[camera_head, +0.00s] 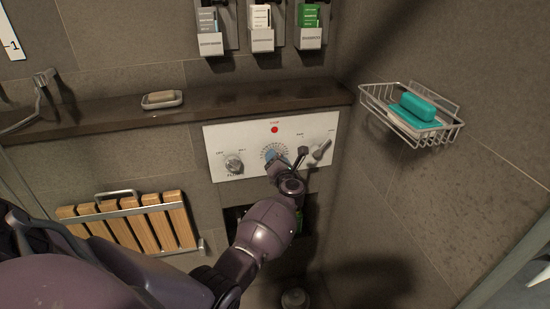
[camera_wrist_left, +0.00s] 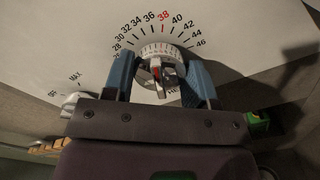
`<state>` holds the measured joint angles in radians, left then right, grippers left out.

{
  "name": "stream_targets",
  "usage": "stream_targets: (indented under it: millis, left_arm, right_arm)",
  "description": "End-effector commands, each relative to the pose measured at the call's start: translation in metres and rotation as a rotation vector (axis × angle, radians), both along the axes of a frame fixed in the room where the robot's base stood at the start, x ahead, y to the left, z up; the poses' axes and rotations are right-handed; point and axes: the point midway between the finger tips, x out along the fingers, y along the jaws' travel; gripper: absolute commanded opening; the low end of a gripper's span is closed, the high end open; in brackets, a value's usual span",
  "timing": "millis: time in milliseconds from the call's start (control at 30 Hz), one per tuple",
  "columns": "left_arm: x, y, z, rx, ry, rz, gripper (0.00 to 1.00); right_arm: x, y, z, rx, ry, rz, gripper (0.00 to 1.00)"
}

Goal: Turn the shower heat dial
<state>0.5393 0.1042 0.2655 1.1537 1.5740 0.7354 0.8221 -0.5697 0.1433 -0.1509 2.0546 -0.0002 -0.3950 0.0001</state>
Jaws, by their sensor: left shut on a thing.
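The heat dial (camera_wrist_left: 162,50) is a round pale knob on a white panel (camera_head: 220,141). Its printed scale has several numbers, with 38 in red at the top in the left wrist view. A red mark shows on the knob's front. My left gripper (camera_wrist_left: 160,72) has its two blue fingers on either side of the dial and is shut on it. In the head view my left gripper (camera_head: 274,157) reaches the panel's middle and hides much of the dial. My right gripper is not in view.
A round knob (camera_head: 234,163) is left of the dial and a lever knob (camera_head: 321,150) right of it. A red light (camera_head: 274,129) is above. A dark ledge (camera_head: 230,97) runs over the panel. A wire basket (camera_head: 420,125) with teal soap (camera_head: 417,106) juts from the right wall.

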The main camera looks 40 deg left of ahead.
Motion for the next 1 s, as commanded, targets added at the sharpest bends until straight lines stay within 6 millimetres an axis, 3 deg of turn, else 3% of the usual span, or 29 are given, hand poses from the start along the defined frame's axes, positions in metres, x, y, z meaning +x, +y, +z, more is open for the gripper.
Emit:
stream_targets:
  millis: [733, 1000]
  left_arm:
    - [0.000, -0.001, 0.000, 0.448, 0.530, -0.001, 0.28]
    - [0.000, -0.001, -0.002, 0.570, 0.670, -0.001, 0.28]
  right_arm:
    - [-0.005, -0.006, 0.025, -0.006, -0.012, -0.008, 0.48]
    - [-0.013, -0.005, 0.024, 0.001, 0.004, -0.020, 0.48]
